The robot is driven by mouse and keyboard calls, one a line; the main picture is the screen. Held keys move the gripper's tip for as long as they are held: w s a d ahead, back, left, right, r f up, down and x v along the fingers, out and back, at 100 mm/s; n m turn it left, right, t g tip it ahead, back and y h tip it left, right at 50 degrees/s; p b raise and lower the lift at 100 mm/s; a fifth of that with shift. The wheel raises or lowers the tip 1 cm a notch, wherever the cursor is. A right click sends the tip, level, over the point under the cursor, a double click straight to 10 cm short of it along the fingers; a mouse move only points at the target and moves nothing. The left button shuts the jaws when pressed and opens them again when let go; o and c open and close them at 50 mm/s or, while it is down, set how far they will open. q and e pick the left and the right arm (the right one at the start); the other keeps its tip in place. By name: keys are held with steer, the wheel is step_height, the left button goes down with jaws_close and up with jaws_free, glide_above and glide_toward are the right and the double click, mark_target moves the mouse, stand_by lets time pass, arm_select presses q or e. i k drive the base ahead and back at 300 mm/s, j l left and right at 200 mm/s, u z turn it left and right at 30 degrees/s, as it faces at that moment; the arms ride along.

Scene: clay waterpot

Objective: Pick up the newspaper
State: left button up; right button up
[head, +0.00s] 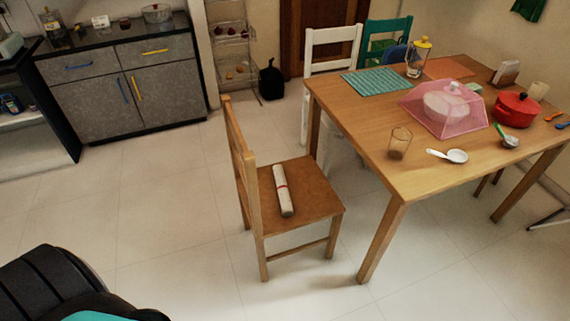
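A rolled newspaper (282,191), pale with a red band around its middle, lies on the seat of a wooden chair (310,204). It lies lengthwise near the chair's backrest, which stands on the left side of the seat. Nothing touches the newspaper from above. Neither of my grippers shows in the head view. A dark part of my own body shows at the lower left corner, apart from the chair.
A wooden table (411,178) stands right of the chair, bearing a glass (400,143), a white spoon (448,155), a pink food cover (445,108) and a red pot (516,110). A grey cabinet (125,85) stands at the back left. The tiled floor left of the chair is clear.

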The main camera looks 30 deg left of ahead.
mark_target(283, 188)
steer(key=u, duration=0.9)
